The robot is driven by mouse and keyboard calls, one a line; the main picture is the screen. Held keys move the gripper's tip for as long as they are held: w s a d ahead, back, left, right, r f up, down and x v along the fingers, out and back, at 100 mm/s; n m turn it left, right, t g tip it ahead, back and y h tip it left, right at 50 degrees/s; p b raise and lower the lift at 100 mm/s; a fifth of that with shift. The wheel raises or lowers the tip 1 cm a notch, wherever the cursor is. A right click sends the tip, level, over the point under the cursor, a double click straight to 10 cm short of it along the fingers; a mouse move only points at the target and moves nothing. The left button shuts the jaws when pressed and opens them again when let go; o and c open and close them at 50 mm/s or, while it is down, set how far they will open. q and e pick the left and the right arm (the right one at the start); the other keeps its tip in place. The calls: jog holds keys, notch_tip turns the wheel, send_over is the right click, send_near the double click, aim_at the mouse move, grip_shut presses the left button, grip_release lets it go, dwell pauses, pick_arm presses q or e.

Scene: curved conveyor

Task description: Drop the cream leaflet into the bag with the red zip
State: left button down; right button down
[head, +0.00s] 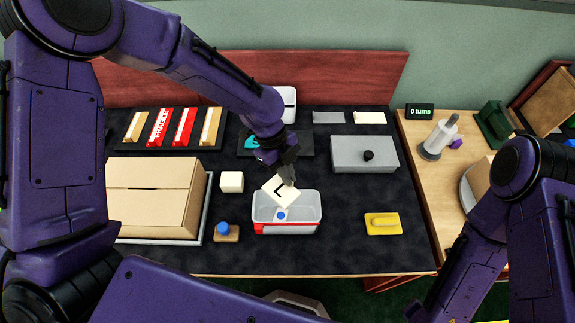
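The cream leaflet (270,190), a small pale sheet with a dark mark, hangs tilted at the tip of my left gripper (286,180). The fingers look closed on its upper right edge. The leaflet is over the back edge of the open bag with the red zip (312,226), a pale grey box-like bag with a red band along its front. A small blue item (281,215) shows inside the bag. My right arm is at the right edge; its gripper is out of view.
A large cardboard box (152,185) on a tray stands left. A cream cube (232,182) and a blue-topped wooden block (227,232) are beside the bag. A grey box (363,153) and a yellow block (382,223) lie right.

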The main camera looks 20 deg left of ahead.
pick_arm(q)
notch_tip(320, 180, down, 6)
jog(key=b, duration=0.6)
jog(key=shift+f, duration=0.15)
jog(key=shift+a, duration=0.1)
jog(key=c, duration=1.3)
grip_release()
jog(key=shift+o, duration=0.2)
jog(key=shift+w+a+r, duration=0.1)
jog(key=shift+w+r, duration=0.05)
jog(key=shift+r, duration=0.25)
jog(key=b+v, duration=0.1)
jog(key=v, duration=0.8)
jog(key=shift+a+r, duration=0.2)
jog(key=shift+r, duration=0.2)
